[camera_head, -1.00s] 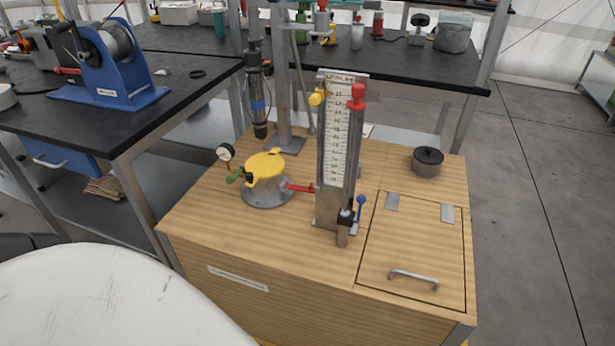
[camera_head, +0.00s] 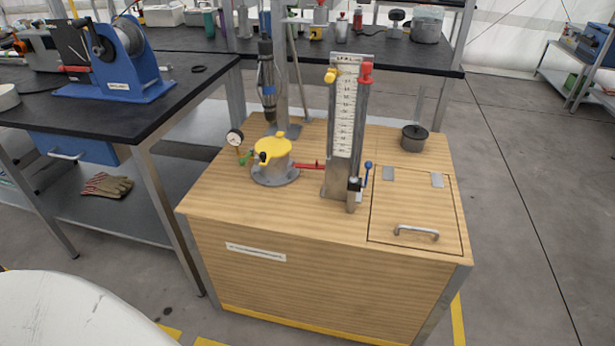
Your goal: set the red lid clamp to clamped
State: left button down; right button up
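On the wooden cabinet in the middle stands a grey cylindrical pot with a yellow lid (camera_head: 272,148). A thin red lever (camera_head: 309,166) lies roughly level between the pot and the scale column. It looks like the red lid clamp, but its clamp state is too small to tell. A green handle (camera_head: 246,158) sticks out at the pot's left, beside a round gauge (camera_head: 235,137). A red knob (camera_head: 367,71) tops the scale column's right side. Neither of my grippers is in view.
The scale column (camera_head: 346,120) stands upright right of the pot. A dark tool (camera_head: 267,80) hangs behind it. The cabinet top (camera_head: 225,190) is clear at the front left. A hatch handle (camera_head: 416,233) and a dark pot (camera_head: 414,138) are at the right. A black workbench (camera_head: 190,100) stands left.

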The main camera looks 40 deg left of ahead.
aim_at(316, 167)
jog(key=u, duration=0.3)
jog(key=i, duration=1)
